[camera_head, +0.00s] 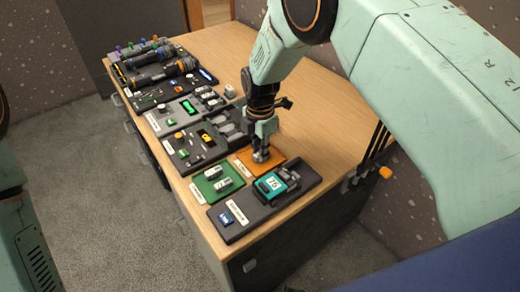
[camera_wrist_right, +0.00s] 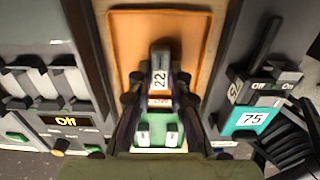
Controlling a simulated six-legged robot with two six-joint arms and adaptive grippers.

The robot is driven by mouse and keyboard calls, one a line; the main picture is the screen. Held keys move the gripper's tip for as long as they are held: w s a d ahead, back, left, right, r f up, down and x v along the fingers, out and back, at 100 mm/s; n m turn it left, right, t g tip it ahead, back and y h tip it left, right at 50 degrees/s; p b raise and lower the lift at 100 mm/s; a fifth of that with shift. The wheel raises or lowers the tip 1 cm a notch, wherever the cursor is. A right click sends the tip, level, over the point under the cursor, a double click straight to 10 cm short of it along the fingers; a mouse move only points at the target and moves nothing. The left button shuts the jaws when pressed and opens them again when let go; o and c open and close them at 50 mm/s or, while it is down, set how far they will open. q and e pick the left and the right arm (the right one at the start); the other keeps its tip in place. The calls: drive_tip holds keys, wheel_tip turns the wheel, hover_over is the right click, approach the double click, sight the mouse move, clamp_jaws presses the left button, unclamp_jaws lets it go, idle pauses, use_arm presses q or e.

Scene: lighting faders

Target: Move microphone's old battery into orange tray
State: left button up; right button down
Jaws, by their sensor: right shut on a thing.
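The orange tray (camera_head: 276,160) lies flat on the table near its front half, and its raised rim shows in the right wrist view (camera_wrist_right: 117,40). My right gripper (camera_head: 262,154) points down over this tray. In the right wrist view its fingers (camera_wrist_right: 157,92) are shut on a small battery (camera_wrist_right: 160,70) with a white label reading 22. The battery is over the tray; I cannot tell whether it touches the tray floor. Dark microphones (camera_head: 165,74) lie in a rack at the far end of the table. My left gripper is out of view.
A green tray (camera_head: 207,190) with two pale batteries sits beside the orange tray. A dark tester (camera_head: 240,226) with a teal display is close in front. Fader and charger panels (camera_head: 185,145) line the left edge. The table's right side is clear.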

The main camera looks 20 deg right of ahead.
drive_tip(key=shift+w+d+f, duration=0.1)
drive_tip(key=shift+w+f, duration=0.1)
drive_tip(key=c, duration=1.6)
unclamp_jaws()
drive_tip(key=o, duration=0.3)
drive_tip(key=shift+s+r, duration=0.2)
drive_tip(key=shift+o, duration=0.2)
drive_tip(key=shift+w+f, duration=0.1)
wheel_tip(320, 180, up, 12)
drive_tip(key=p, duration=0.1)
drive_tip(key=shift+p, duration=0.4)
